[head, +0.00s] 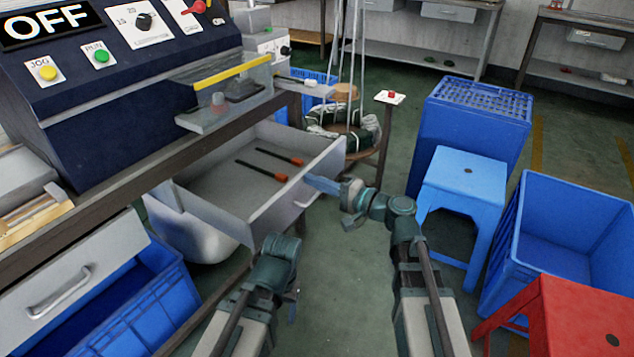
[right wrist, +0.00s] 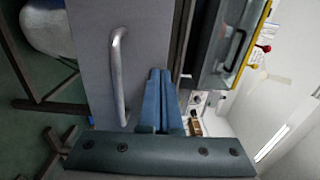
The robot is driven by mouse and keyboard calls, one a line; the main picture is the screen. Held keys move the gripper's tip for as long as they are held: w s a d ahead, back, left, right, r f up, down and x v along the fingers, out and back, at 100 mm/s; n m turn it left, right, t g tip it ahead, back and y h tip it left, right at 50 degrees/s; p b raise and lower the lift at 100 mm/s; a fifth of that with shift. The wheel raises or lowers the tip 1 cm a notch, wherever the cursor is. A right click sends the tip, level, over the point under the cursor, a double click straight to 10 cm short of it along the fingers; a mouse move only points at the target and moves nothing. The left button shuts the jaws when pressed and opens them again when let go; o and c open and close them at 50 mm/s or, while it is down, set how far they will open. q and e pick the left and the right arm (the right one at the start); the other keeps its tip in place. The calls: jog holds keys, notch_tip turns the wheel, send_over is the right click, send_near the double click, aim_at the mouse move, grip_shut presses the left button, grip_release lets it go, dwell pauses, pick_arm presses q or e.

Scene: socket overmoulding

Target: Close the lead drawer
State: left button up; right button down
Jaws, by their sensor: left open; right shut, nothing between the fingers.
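The lead drawer (head: 290,197) is pulled out from under the bench, its grey tray open to view. Two dark leads with orange ends (head: 281,176) lie in it. My right gripper (head: 310,181) is shut and empty, with its blue fingers at the drawer's front panel. In the right wrist view the shut fingers (right wrist: 160,75) point along the front panel (right wrist: 88,45), beside its metal bar handle (right wrist: 118,78). I cannot tell whether they touch the panel. My left gripper (head: 292,280) is open, low in front of the drawer; its fingers are mostly hidden.
A machine (head: 140,80) with an OFF sign stands on the bench. Another drawer front (head: 75,275) is at left, above a blue crate (head: 150,305). Some floor between is free.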

jog(key=shift+a, duration=0.1)
jog(key=x, duration=2.5)
jog(key=shift+w+a, duration=0.2)
jog(key=shift+w, duration=0.05)
jog(key=shift+w+a, duration=0.2)
pick_arm(q)
jog(key=shift+d, duration=0.6)
pick_arm(e)
jog(key=v, duration=1.5)
jog(key=shift+a, duration=0.1)
